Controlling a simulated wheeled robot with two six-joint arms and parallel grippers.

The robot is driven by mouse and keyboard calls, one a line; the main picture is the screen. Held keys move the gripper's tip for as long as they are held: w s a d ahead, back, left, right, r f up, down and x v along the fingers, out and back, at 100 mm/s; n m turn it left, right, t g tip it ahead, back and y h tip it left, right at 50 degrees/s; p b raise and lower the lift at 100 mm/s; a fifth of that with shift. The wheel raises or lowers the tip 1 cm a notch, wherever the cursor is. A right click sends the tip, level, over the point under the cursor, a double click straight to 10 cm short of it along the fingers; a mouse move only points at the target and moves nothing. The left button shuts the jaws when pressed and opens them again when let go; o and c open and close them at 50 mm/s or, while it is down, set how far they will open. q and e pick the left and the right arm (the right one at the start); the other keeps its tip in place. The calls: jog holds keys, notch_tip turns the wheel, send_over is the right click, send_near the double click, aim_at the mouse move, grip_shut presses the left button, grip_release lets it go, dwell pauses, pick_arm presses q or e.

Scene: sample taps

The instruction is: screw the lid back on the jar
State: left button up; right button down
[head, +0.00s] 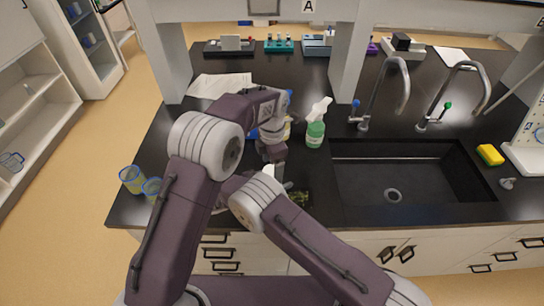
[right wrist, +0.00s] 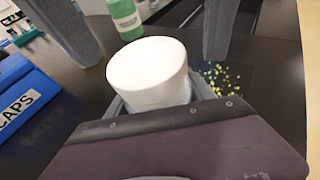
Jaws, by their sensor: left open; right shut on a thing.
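The white jar with a round white top (right wrist: 150,72) stands upright in the right wrist view, clasped low down by my right gripper (right wrist: 158,104). The top looks like the lid, but I cannot tell whether it is seated. In the head view only a small white bit of it (head: 268,170) shows between my arms. My left gripper (right wrist: 145,40) is open, its two grey fingers pointing down on either side, just beyond the jar. In the head view my left gripper (head: 271,153) is above the jar, partly hidden by my own arm.
A blue box marked CAPS (right wrist: 28,98) lies left of the jar. A green spray bottle (head: 316,130) stands behind. A dark patch with yellow-green specks (head: 299,198) is to the right, before the sink (head: 390,175).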

pick_arm(q)
jog(key=shift+f, duration=0.8)
jog(key=c, duration=1.5)
jog(key=m, duration=0.3)
jog(key=o, duration=1.5)
jog(key=shift+o, duration=0.2)
jog(key=shift+r, duration=0.1)
jog(key=shift+r, duration=2.2)
jog(key=shift+c, duration=0.2)
